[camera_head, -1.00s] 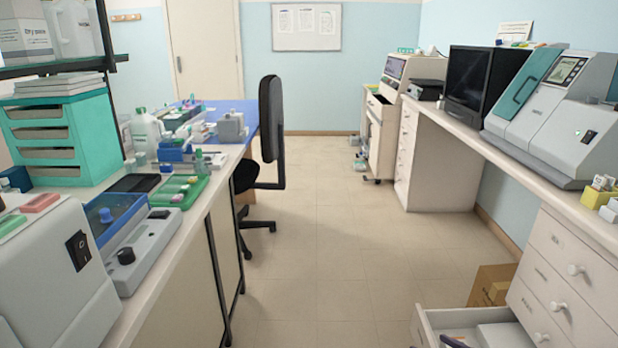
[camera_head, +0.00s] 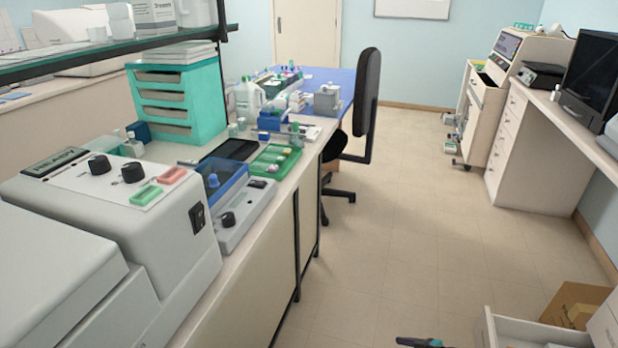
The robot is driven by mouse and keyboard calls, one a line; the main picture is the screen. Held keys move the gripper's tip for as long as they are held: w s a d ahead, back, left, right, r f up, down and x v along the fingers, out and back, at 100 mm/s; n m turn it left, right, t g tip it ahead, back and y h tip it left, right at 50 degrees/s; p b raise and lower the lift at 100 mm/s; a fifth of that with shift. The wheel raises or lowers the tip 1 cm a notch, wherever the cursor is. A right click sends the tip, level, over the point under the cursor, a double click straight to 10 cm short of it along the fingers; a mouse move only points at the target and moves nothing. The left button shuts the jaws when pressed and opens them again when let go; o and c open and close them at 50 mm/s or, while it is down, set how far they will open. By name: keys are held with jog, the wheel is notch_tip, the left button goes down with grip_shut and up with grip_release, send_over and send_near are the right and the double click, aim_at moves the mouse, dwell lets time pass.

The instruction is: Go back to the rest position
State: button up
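My gripper cannot be made out in the head view. A small dark piece with a greenish patch (camera_head: 418,342) shows at the bottom edge, right of the middle. It is cut off, and I cannot tell whether it is part of my arm. The task names no other object.
A long bench on the left bears a grey machine with knobs (camera_head: 110,200), a teal drawer unit (camera_head: 178,68) and a green tray (camera_head: 274,160). A black chair (camera_head: 367,95) stands beyond. An open drawer (camera_head: 490,325) juts out beside a cardboard box (camera_head: 578,303). The middle floor is clear.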

jog(key=s+a+f+n+g+h+p, duration=0.1)
jog(key=s+a+f+g+p, duration=0.2)
jog(key=s+a, duration=0.5)
jog(key=s+a+f+n+g+p, duration=0.1)
jog(key=s+a+g+p, duration=0.2)
jog(key=s+a+g, duration=0.45)
jog(key=s+d+f+m+g+h+p, duration=0.1)
jog(key=s+d+m+g+h, duration=0.1)
jog(key=s+d+m+h, duration=0.4)
jog(key=shift+s+f+m+p, duration=0.15)
jog(key=shift+s+m+p, duration=0.15)
jog(key=shift+s+m, duration=0.8)
